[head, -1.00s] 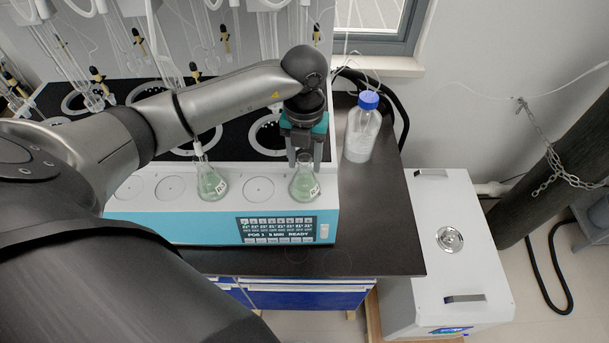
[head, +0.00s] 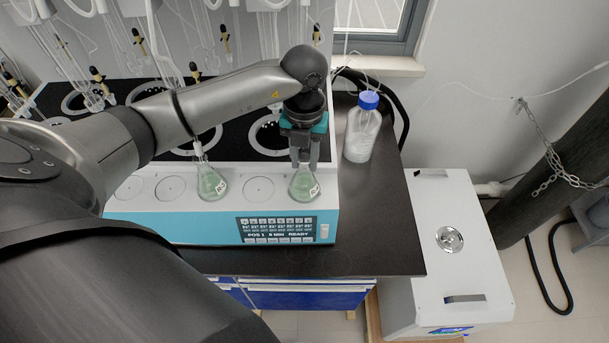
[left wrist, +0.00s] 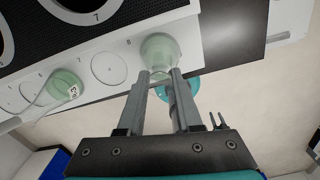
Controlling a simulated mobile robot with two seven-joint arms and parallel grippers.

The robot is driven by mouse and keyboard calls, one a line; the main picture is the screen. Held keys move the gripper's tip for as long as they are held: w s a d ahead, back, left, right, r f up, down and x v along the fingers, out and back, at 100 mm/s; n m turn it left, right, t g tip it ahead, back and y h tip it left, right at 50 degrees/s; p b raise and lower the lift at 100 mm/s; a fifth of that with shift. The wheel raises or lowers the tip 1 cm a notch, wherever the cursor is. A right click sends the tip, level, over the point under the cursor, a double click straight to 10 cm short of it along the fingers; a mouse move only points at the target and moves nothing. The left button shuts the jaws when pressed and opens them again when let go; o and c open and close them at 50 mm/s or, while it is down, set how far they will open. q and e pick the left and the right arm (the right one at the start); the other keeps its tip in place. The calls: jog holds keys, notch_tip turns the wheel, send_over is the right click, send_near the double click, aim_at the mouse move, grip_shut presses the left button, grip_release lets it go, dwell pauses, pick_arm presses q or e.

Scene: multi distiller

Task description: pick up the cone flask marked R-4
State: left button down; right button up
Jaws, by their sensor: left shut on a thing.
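A cone flask (head: 303,186) with green liquid and a white label stands at the right end of the distiller's white front ledge; its label is too small to read surely. My left gripper (head: 304,160) points down over it, its fingers shut on the flask's neck. In the left wrist view the fingers (left wrist: 162,76) close in at this flask (left wrist: 160,55), near the spot marked 8. A second green flask (head: 211,183) stands to the left on the ledge; it also shows in the left wrist view (left wrist: 66,84). My right gripper is not in view.
The distiller (head: 180,228) has a blue front with a display and glassware behind. A blue-capped bottle (head: 361,135) stands right of the gripper on the dark bench (head: 385,225). An empty round spot (head: 258,188) lies between the flasks.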

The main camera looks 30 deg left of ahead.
pick_arm(q)
jog(key=shift+r, duration=0.2)
dwell(0.6)
jog(key=s+d+r+b, duration=0.1)
jog(key=s+d, duration=0.3)
jog(key=s, duration=0.3)
jog(key=s+d+r+b, duration=0.1)
jog(key=s+d+r, duration=0.1)
jog(key=s+d, duration=0.3)
jog(key=shift+s+d+b, duration=0.15)
jog(key=shift+s+b, duration=0.2)
jog(key=shift+s, duration=1.2)
